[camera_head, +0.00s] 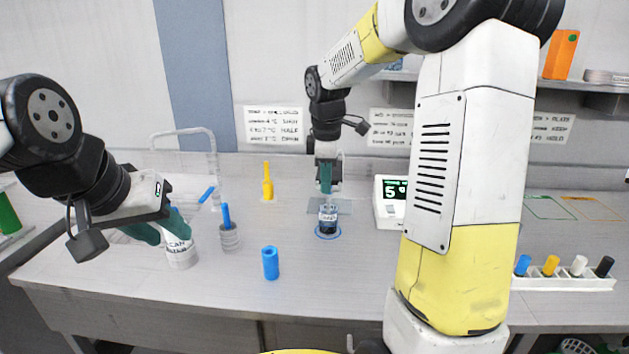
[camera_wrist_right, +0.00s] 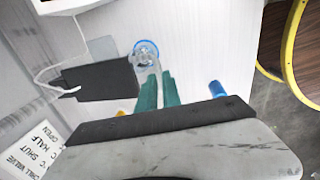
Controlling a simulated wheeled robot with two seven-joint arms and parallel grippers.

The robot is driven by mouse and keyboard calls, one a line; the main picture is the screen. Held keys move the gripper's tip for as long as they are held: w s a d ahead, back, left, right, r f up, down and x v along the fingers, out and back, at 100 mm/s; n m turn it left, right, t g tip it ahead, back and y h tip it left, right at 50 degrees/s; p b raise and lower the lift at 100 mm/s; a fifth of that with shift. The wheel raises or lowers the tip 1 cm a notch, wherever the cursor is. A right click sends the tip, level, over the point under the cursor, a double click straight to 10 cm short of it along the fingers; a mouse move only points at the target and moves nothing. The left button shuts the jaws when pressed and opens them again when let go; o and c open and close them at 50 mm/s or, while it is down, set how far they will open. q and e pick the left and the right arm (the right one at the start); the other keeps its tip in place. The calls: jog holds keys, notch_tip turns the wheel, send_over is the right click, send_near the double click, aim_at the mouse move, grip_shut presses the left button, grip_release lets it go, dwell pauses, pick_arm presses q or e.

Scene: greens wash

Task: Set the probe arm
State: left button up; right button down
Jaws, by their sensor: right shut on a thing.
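My right gripper (camera_head: 326,186) is over the bench with its green fingers close together. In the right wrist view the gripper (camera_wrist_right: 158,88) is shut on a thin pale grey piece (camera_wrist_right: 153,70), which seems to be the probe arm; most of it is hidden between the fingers. It reaches over a small clear jar (camera_wrist_right: 146,50) with a blue ring at its base. In the head view the jar (camera_head: 328,218) stands upright just below the fingertips. My left gripper (camera_head: 163,228) is open, its fingers apart at the top of a white labelled canister (camera_head: 181,254); contact is unclear.
A display (camera_head: 391,203) reading 5° stands right of the jar. A grey plate (camera_head: 346,206) lies behind the jar. A yellow bottle (camera_head: 267,182), a blue cylinder (camera_head: 270,263) and a grey holder (camera_head: 229,237) stand left. A rack (camera_head: 565,283) of coloured pegs is at right.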

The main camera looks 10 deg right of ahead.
dwell(0.6)
notch_tip(320, 180, up, 10)
jog(key=c, duration=2.2)
grip_release()
jog(key=c, duration=1.5)
grip_release()
jog(key=shift+f, duration=0.15)
jog(key=r, duration=0.2)
jog(key=s+r, duration=0.1)
jog(key=r, duration=0.4)
jog(key=shift+s+a+r, duration=0.15)
jog(key=shift+r, duration=0.2)
